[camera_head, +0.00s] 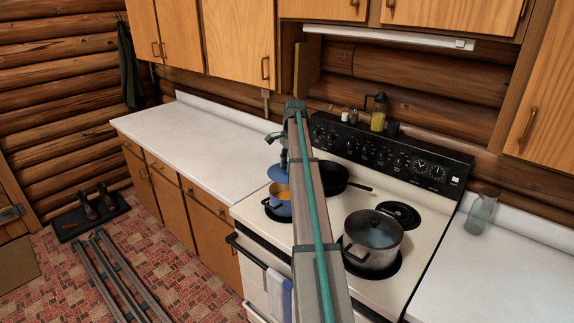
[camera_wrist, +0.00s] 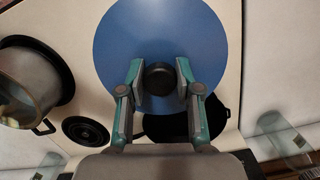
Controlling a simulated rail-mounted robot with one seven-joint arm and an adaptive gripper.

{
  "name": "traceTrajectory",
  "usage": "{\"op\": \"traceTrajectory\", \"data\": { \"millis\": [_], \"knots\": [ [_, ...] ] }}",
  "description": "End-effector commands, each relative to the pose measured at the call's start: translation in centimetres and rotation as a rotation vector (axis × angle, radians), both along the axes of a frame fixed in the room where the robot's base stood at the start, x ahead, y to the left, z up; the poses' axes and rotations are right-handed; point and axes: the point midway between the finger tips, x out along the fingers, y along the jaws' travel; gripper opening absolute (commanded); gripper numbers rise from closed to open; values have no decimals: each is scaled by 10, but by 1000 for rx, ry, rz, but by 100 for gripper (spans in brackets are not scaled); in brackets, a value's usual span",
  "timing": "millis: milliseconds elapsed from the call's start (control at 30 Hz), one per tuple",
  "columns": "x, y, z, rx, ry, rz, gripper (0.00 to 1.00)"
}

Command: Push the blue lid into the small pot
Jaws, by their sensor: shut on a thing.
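The blue lid (camera_head: 277,172) is a round disc with a dark knob (camera_wrist: 160,78). My gripper (camera_wrist: 160,79) has its fingers on both sides of the knob and is shut on it. In the head view the small pot (camera_head: 279,210), blue outside with an orange-yellow inside, stands on the left front burner. The lid appears at the pot's far rim, and part of the inside shows; whether they touch is unclear. In the wrist view the lid (camera_wrist: 160,30) fills the upper middle and hides the pot. My arm hides part of the stove in the head view.
A black skillet (camera_head: 334,179) is behind the small pot. A large lidded steel pot (camera_head: 370,251) stands at the front right of the stove (camera_head: 412,262). A glass jar (camera_head: 480,213) is on the right counter. The left counter (camera_head: 200,145) is clear.

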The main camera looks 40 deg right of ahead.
Motion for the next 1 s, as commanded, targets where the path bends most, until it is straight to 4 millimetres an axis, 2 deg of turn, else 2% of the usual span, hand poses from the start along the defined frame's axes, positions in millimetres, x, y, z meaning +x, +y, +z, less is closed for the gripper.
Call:
{"op": "traceTrajectory", "data": {
  "millis": [67,267,700,1000],
  "knots": [
    [0,0,2,0,0,0,0],
    [0,0,-11,0,0,0,0],
    [0,0,-48,0,0,-1,0],
    [0,0,-58,0,-1,0,0]
  ]
}}
